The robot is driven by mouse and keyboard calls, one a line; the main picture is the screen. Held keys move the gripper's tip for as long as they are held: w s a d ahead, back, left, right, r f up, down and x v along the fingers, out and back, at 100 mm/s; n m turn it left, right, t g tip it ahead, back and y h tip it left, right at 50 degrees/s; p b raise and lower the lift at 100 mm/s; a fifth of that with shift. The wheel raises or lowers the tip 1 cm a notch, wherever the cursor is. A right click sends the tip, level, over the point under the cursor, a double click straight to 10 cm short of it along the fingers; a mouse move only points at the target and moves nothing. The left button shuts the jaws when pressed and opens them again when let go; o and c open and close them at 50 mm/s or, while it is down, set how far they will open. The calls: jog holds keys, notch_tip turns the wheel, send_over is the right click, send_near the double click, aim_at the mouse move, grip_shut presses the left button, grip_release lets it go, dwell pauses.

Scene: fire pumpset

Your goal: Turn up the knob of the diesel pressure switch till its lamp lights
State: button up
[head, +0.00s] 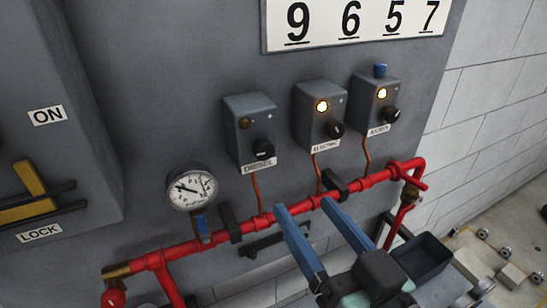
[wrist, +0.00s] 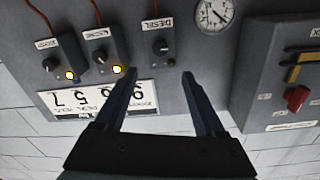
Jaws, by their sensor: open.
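The diesel pressure switch (head: 237,150) is a grey wall box labelled DIESEL. Its black knob (head: 263,149) sits low on the front, and its lamp (head: 246,122) is dark. In the wrist view, which is upside down, the diesel knob (wrist: 160,46) shows just beyond the fingertips, between their lines, and the lamp (wrist: 171,62) is unlit. My gripper (head: 304,207) is open and empty. In the head view its blue fingers are below and right of the diesel box, apart from the knob. In the wrist view my gripper (wrist: 158,76) points towards the box.
The electric switch (head: 306,127) and jockey switch (head: 368,108) stand to the right with lamps lit. A red pipe (head: 290,205) runs below the boxes, with a gauge (head: 192,187) at left.

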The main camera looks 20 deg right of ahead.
aim_at(266, 153)
dwell(0.3)
jog(key=w+n+p, duration=0.1)
jog(key=w, duration=0.3)
jog(key=w+n+p, duration=0.2)
jog(key=w, duration=0.2)
jog(key=w+n+y+p, duration=0.1)
jog(key=w, duration=0.3)
jog(key=shift+w+d+r, duration=0.1)
jog(key=shift+w+r, duration=0.05)
jog(key=shift+w, duration=0.7)
jog(key=shift+f, duration=0.2)
grip_shut()
